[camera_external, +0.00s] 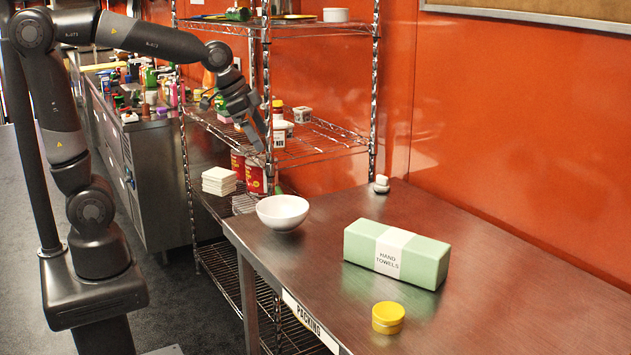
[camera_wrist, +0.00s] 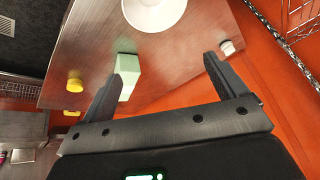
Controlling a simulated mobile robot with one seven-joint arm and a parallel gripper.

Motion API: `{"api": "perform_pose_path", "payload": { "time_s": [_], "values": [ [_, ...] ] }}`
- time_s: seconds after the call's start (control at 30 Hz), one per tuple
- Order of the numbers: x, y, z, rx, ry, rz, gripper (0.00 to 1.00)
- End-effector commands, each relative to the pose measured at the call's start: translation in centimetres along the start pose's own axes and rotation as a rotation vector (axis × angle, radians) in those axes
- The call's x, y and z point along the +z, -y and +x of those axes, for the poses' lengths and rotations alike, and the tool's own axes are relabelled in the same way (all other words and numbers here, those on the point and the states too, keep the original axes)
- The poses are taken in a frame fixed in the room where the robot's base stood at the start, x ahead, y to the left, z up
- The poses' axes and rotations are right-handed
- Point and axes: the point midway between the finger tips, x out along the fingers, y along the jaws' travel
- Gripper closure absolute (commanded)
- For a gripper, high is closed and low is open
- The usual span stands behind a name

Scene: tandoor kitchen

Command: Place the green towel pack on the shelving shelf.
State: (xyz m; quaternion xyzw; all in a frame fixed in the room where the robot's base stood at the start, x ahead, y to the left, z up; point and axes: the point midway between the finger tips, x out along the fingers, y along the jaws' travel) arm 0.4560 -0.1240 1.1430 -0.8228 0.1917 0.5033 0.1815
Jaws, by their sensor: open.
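The green towel pack (camera_external: 420,262), a pale green box with a white "HAND TOWELS" band, lies on the steel packing table (camera_external: 480,238). In the wrist view the pack (camera_wrist: 128,68) is partly hidden behind my left finger. The wire shelving (camera_external: 345,140) stands behind the table's far left end, with several tiers. My gripper (camera_external: 262,133) is in front of the shelving's middle tier, up and left of the pack and well apart from it. In the wrist view my gripper (camera_wrist: 168,68) is open, with nothing between its fingers.
A white bowl (camera_external: 283,212) stands on the table's left corner, and a yellow-lidded tub (camera_external: 388,318) near its front edge. A small white item (camera_external: 381,184) is at the back edge. The middle shelf holds small containers (camera_external: 302,114). The orange wall (camera_external: 500,120) borders the table.

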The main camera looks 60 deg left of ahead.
Motion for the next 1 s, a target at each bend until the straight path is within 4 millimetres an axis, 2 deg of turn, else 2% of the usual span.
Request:
{"api": "perform_pose_path", "payload": {
  "time_s": [0.03, 0.1, 0.3, 0.4, 0.5, 0.7, 1.0],
  "values": [
    [2.0, 0.6, -1.3, -0.025, -0.002, -0.046, 0.10],
    [4.7, 1.3, -2.7, -0.052, -0.001, -0.117, 0.10],
    [12.5, 2.4, -5.5, -0.111, -0.005, -0.319, 0.10],
    [15.6, 2.5, -6.2, -0.129, -0.011, -0.404, 0.10],
    [17.9, 2.3, -6.5, -0.138, -0.015, -0.464, 0.10],
    [19.7, 2.2, -6.6, -0.144, -0.018, -0.516, 0.06],
    [19.6, 2.2, -6.6, -0.144, -0.018, -0.516, 0.06]
  ]
}}
